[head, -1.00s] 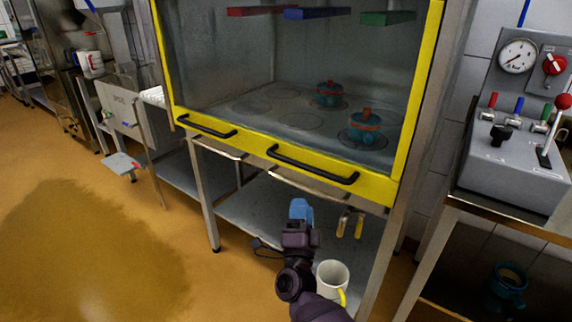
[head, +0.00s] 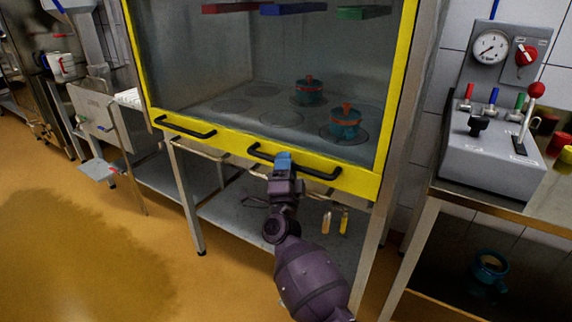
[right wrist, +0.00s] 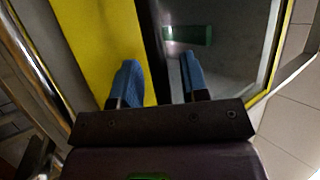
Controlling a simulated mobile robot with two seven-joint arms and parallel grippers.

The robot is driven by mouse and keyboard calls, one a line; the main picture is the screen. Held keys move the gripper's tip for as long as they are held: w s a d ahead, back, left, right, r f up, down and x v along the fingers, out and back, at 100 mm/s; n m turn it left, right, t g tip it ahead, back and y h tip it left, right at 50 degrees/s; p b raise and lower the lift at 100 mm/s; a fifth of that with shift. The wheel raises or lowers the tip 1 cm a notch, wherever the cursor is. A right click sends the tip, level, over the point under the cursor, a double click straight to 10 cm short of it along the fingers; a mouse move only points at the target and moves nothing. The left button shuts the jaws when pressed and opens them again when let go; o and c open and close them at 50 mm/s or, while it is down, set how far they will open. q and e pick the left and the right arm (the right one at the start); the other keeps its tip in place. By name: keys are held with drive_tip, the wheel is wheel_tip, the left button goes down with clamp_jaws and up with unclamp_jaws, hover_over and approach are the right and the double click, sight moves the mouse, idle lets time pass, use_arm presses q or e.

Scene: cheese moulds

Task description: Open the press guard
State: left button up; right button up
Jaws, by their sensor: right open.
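The press guard (head: 262,142) is a clear pane in a yellow frame, and it is down over the front of the press. Two black bar handles sit on its lower yellow rail, a left handle (head: 185,129) and a right handle (head: 318,173). My right gripper (head: 283,161) has blue fingertips and is at the right handle, near its left half. In the right wrist view the open fingers (right wrist: 160,78) stand on either side of the black handle bar (right wrist: 151,45); contact cannot be told. My left gripper is not in view.
Behind the pane stand two teal moulds with orange bands (head: 345,124), under red, blue and green plates (head: 293,9). A grey control box (head: 492,160) with a gauge and a red-knobbed lever stands on the right table. A steel bar runs below the guard.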

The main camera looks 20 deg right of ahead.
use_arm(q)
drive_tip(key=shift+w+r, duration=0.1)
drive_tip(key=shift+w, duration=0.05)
use_arm(e)
drive_tip(key=shift+w+r, duration=0.1)
drive_tip(key=shift+c, duration=0.3)
clamp_jaws()
